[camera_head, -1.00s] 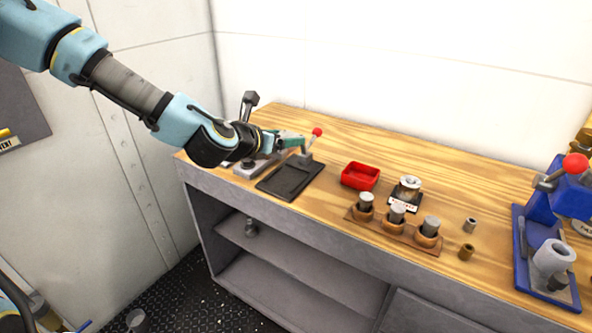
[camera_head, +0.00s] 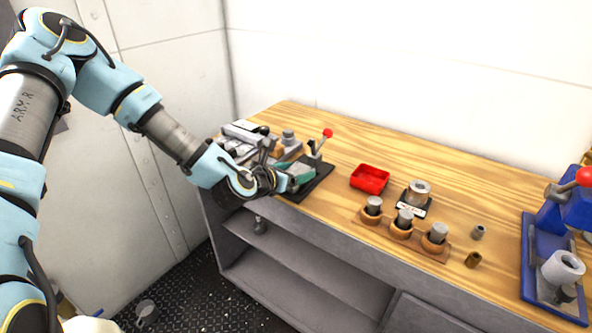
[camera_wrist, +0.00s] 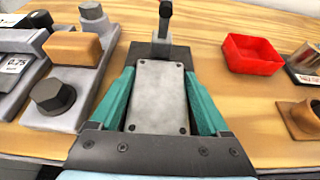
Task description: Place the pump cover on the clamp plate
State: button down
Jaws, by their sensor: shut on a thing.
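The pump cover (camera_wrist: 158,95) is a flat grey rectangular plate with a hole near each corner. My gripper (camera_wrist: 160,78) is shut on it, with a green finger along each long side. In the head view, my gripper (camera_head: 290,180) is low over the near left part of the clamp plate (camera_head: 321,172). That plate is dark and flat, with a red-knobbed toggle clamp (camera_head: 316,150) at its back. The clamp's dark handle stands ahead of the cover in the wrist view (camera_wrist: 165,18). I cannot tell whether the cover touches the plate.
Grey fixtures with a tan block (camera_wrist: 72,47) and a dark knob (camera_wrist: 52,93) stand close on the left. A red tray (camera_head: 370,178) is to the right. Beyond it are a wooden holder with cylinders (camera_head: 402,231) and a blue press (camera_head: 540,260).

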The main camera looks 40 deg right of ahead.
jog(key=shift+f, duration=0.15)
grip_release()
jog(key=shift+r, duration=0.25)
jog(key=v, duration=1.2)
jog(key=shift+f, duration=0.15)
